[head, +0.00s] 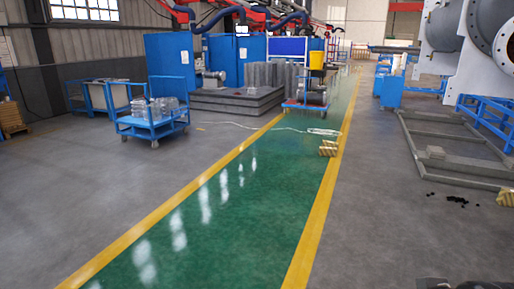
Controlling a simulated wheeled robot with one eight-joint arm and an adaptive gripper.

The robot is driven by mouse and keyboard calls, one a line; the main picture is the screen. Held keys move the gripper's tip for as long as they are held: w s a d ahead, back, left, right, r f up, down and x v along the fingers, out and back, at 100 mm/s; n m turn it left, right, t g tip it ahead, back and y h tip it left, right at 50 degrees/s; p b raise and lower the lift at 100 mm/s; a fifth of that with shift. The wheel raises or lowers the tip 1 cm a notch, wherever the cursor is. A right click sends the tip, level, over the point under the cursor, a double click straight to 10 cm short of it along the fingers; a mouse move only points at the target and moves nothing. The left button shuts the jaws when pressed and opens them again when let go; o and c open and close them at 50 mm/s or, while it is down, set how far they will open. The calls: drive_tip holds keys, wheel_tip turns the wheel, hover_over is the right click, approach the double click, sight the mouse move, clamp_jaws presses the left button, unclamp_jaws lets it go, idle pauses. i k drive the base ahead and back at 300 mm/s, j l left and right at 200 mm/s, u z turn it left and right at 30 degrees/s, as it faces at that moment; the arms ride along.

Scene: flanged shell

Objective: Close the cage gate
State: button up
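I cannot make out a cage or a cage gate anywhere in the head view. My gripper is not clearly in view. A small dark shape is cut off at the bottom edge on the right, and I cannot tell which part it is.
A green walkway (215,215) with yellow edge lines runs ahead. A blue cart (152,124) stands left; a cart with a yellow bucket (317,60) stands on the walkway. A metal floor frame (455,150) and large flanged shell (470,40) are right. The near floor is clear.

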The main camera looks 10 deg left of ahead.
sight(182, 111)
drive_tip(key=i+j+u, duration=0.3)
drive_tip(key=i, duration=0.25)
drive_tip(key=i+j+u, duration=0.35)
drive_tip(key=i, duration=0.25)
drive_tip(key=i+u, duration=0.3)
drive_tip(key=i, duration=4.2)
drive_tip(key=i+l, duration=0.1)
drive_tip(key=i, duration=1.85)
drive_tip(key=i+u, duration=0.1)
drive_tip(key=i, duration=1.9)
drive_tip(key=i+l+u, duration=0.35)
drive_tip(key=i+l, duration=0.15)
drive_tip(key=i, duration=0.3)
drive_tip(key=i+l+u, duration=0.4)
drive_tip(key=i+l, duration=0.3)
drive_tip(key=l, duration=0.6)
drive_tip(key=k+u, duration=0.05)
